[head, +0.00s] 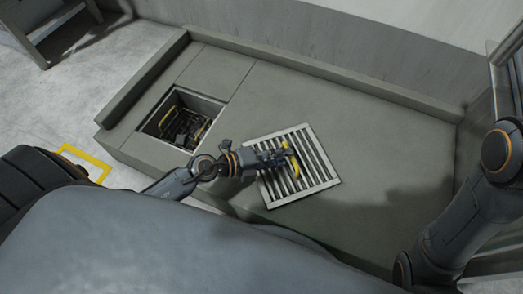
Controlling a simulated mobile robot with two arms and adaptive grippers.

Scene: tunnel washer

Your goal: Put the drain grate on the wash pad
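The drain grate (322,178), a pale metal square with parallel bars, is over the grey-green wash pad (390,150), near its middle. It looks flat, but I cannot tell whether it rests on the pad or is just above it. A curved yellow piece (293,164) shows at the grate's middle. My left gripper (279,158) reaches over the grate's left half to this yellow piece. The fingers are dark and small, so whether they are shut on it is unclear. My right arm is at the right edge, and its gripper is out of view.
A square open pit (181,119) with dark and yellow parts inside is in the left part of the platform. A raised curb (330,76) runs along the back. A yellow floor marking (88,160) lies at the left. The pad right of the grate is clear.

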